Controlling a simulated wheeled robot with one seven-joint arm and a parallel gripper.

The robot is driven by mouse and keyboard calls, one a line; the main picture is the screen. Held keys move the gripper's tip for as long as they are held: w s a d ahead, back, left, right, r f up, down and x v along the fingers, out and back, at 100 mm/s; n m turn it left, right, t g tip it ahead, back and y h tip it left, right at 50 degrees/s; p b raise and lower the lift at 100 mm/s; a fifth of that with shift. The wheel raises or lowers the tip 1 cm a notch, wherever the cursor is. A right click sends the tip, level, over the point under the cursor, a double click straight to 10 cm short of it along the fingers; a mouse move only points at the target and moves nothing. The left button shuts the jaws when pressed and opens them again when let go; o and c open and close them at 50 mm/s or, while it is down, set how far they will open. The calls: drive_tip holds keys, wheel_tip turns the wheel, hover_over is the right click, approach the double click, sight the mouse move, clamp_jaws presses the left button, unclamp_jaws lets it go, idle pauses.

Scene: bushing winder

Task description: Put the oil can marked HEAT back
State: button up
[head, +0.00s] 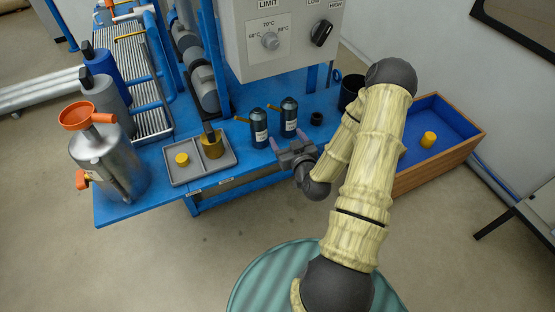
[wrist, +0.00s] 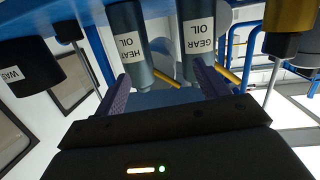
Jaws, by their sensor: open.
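Two dark oil cans with white labels and yellow spouts stand upright, side by side on the blue bench. The can labelled HEAT OIL (wrist: 131,48) is the left one in the wrist view and the right one in the head view (head: 289,116). The can labelled GEAR OIL (wrist: 198,45) is beside it, on the left in the head view (head: 259,128). My gripper (head: 288,138) is open and empty at the bench's front edge, just in front of the cans. In the wrist view its fingers (wrist: 161,85) are apart, pointing toward both cans; contact cannot be told.
A grey tray (head: 183,178) with a yellow piece and a brass cylinder (head: 212,147) lies left of the cans. A small black cup (head: 316,118) and a larger black container (head: 351,88) stand right. A blue-lined wooden box (head: 450,150) is further right, partly behind my arm.

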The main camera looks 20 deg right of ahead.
drive_tip(key=s+a+r+n+g+y, duration=0.1)
drive_tip(key=a+r+n+g+y, duration=0.15)
drive_tip(key=a+g, duration=0.35)
drive_tip(key=s+a+r+m+g+h, duration=0.1)
drive_tip(key=s+a+r+g, duration=0.2)
drive_tip(key=s+r, duration=0.2)
drive_tip(key=s+a+r+m+g, duration=0.1)
drive_tip(key=s+a+r+g, duration=0.2)
drive_tip(key=s, duration=0.8)
drive_tip(key=shift+a+r+g+h, duration=0.25)
drive_tip(key=shift+r+g+h, duration=0.1)
drive_tip(key=shift+r+g, duration=0.5)
drive_tip(key=shift+w+m, duration=0.1)
drive_tip(key=shift+m, duration=0.15)
